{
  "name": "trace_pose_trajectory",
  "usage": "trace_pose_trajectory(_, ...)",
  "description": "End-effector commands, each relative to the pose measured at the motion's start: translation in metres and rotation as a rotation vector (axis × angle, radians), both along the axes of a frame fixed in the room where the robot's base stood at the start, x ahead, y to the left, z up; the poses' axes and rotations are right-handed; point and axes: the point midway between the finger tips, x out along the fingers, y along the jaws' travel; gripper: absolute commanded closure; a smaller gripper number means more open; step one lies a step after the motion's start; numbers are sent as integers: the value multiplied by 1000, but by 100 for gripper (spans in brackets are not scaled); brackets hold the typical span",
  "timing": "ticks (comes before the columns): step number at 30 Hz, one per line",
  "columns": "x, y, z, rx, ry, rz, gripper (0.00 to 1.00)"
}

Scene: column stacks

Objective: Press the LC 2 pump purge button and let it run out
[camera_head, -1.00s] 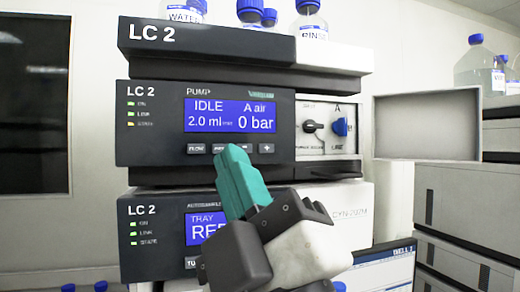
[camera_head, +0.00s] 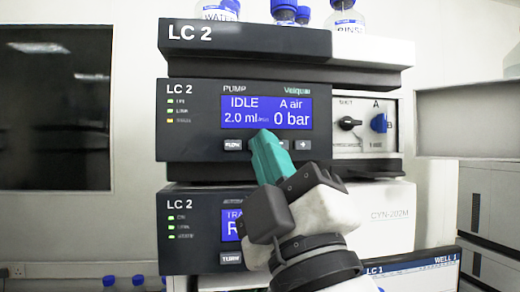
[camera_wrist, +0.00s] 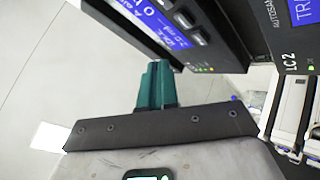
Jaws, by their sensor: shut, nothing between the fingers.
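The LC 2 pump (camera_head: 188,130) is the dark-fronted module in the middle of the stack in the head view. Its blue screen (camera_head: 266,112) reads IDLE, 2.0 ml, A air and 0 bar. Below the screen is a row of buttons, with the FLOW button (camera_head: 232,145) at the left and the + button (camera_head: 303,145) at the right. My gripper (camera_head: 263,135) is shut and empty, its teal fingertips over the button row and hiding the second button; I cannot read a purge label.
The LC 2 autosampler (camera_head: 192,235) sits below the pump. A valve panel (camera_head: 365,122) is at the pump's right, with an open grey door (camera_head: 460,122) sticking out. Bottles (camera_head: 345,18) stand on top. A monitor (camera_head: 425,272) is at the lower right.

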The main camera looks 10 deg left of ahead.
Motion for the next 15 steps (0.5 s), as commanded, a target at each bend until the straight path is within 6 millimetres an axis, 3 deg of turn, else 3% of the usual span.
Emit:
trace_pose_trajectory(6, 24, 7, -1, -1, 0, -1, 100)
trace_pose_trajectory(15, 35, 10, 0, 0, -1, 1, 100)
